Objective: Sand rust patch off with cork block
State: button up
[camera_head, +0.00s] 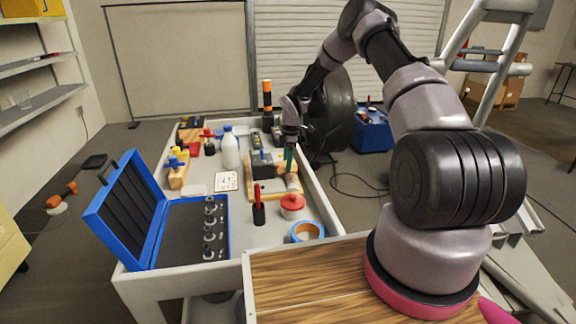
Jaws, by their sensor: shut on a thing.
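An open blue case (128,207) of sockets fills the cart's near left. A red-handled tool (258,203), a red-lidded pot (292,203) and a blue tape roll (306,231) stand close in front. A white bottle (230,150) stands behind left. An orange-black cylinder (267,100) stands behind.

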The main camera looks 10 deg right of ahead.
jog(key=shift+w+r, duration=0.2)
jog(key=shift+w, duration=0.25)
jog(key=shift+r, duration=0.1)
jog(key=shift+c, duration=0.5)
jog(key=shift+s+r, duration=0.15)
jog(key=shift+s, duration=3.1)
jog(key=shift+s+f, duration=0.15)
jog(key=shift+s, duration=1)
jog(key=shift+s+f, duration=0.1)
jog(key=shift+s, duration=1.05)
jog(key=shift+r, duration=3.05)
jog(key=shift+r, duration=0.1)
jog(key=shift+r, duration=1.4)
